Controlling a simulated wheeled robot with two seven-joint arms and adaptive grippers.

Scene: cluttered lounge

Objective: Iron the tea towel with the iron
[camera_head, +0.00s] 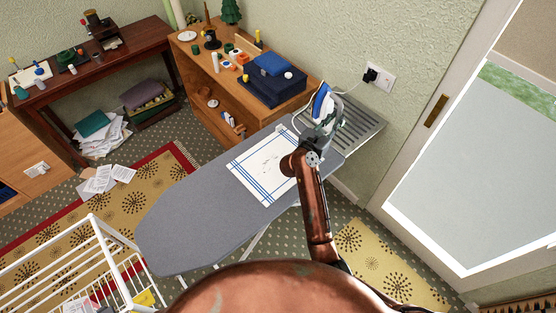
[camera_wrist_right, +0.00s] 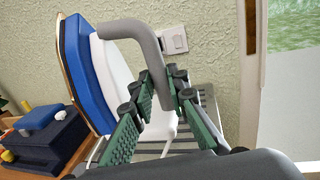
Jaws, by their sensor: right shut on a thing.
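The iron (camera_head: 322,101), blue and white with a grey handle, stands upright on its heel on the slatted metal rest at the right end of the ironing board (camera_head: 190,212). My right gripper (camera_head: 322,128) is at the iron. In the right wrist view my right gripper (camera_wrist_right: 172,88) has its green-padded fingers closed around the handle of the iron (camera_wrist_right: 90,65). The tea towel (camera_head: 262,166), white with blue stripes, lies on the board, left of my right arm. My arm hides part of its right side. My left gripper is not in view.
A wooden shelf unit (camera_head: 212,88) with a dark blue box (camera_head: 272,82) stands behind the board. A socket (camera_head: 379,78) with a plug and cord is on the wall. A white wire rack (camera_head: 100,262) stands at front left, and a glazed door (camera_head: 455,140) at right.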

